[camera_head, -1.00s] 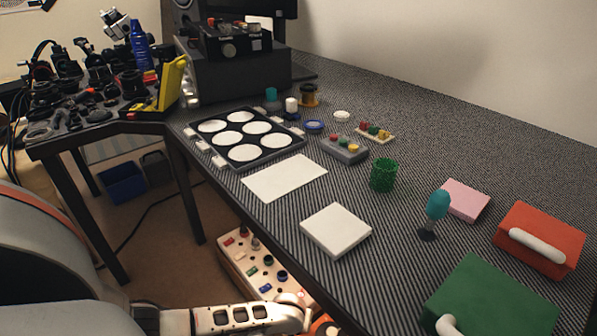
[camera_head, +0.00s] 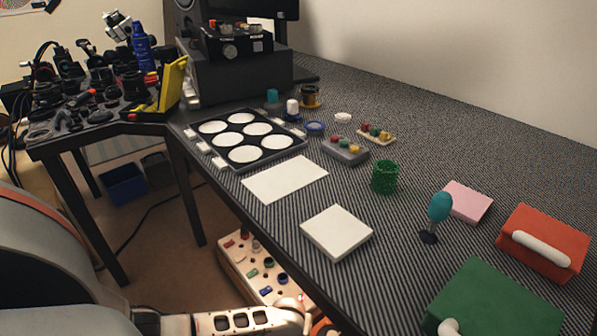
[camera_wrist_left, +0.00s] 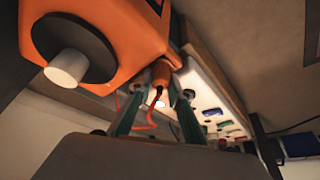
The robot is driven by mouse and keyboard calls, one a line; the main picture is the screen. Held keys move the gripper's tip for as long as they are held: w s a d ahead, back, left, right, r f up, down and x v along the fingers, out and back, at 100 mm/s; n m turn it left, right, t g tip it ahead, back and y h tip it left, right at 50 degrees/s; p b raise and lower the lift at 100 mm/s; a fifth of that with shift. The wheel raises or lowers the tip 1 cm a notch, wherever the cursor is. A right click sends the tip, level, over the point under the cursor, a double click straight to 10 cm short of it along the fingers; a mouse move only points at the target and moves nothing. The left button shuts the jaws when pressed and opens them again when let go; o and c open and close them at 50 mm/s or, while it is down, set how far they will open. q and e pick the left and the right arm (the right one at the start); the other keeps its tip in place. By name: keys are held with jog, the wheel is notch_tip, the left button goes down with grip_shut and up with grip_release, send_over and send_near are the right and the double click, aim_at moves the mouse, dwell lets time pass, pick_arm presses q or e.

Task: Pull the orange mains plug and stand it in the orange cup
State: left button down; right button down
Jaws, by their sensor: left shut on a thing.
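The orange mains plug (camera_wrist_left: 161,74) shows in the left wrist view, with a thin red-orange cord near it. My left gripper (camera_wrist_left: 160,96) has its two greenish fingers on either side of the plug and is shut on it. The plug is at the near end of a pale socket strip (camera_wrist_left: 208,88); I cannot tell whether its pins are in a socket. The strip (camera_head: 247,262) also shows below the bench in the head view, where the left fingers are hidden. I cannot make out an orange cup. My right gripper is out of view.
A large orange box (camera_wrist_left: 110,35) with a white knob (camera_wrist_left: 66,68) is close beside the plug. The bench top (camera_head: 400,270) overhangs the strip. On it are a white block (camera_head: 336,232), a green cup (camera_head: 384,177) and a green box (camera_head: 490,300).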

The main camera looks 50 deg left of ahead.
pick_arm(q)
jog(key=c, duration=1.8)
grip_release()
jog(key=shift+d, duration=0.1)
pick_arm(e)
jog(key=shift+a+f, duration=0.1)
pick_arm(q)
jog(key=shift+d, duration=0.1)
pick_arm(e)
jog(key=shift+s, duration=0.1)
